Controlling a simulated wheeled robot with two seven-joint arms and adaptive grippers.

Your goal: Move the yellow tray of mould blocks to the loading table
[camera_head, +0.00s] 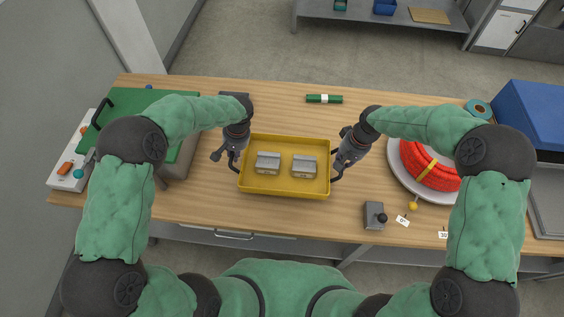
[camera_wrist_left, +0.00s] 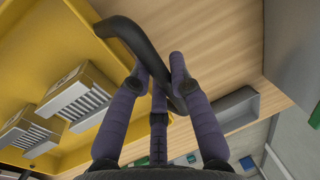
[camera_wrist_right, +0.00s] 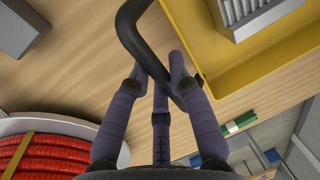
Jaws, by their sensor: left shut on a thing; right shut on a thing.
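The yellow tray (camera_head: 286,188) is at the middle of the wooden table, with two grey mould blocks (camera_head: 268,163) (camera_head: 304,167) inside it. My left gripper (camera_head: 236,158) is at the tray's left end, shut on its dark handle, which shows in the left wrist view (camera_wrist_left: 133,42). My right gripper (camera_head: 342,170) is at the right end, shut on the other dark handle, which shows in the right wrist view (camera_wrist_right: 135,38). The blocks also show in the left wrist view (camera_wrist_left: 75,98). I cannot tell whether the tray touches the tabletop.
The wooden table (camera_head: 290,215) has a green-topped machine (camera_head: 130,115) at left and a red conduit coil (camera_head: 428,165) on a round plate at right. A small grey block with a black knob (camera_head: 374,215) stands front right. A green cylinder (camera_head: 324,99) lies behind the tray.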

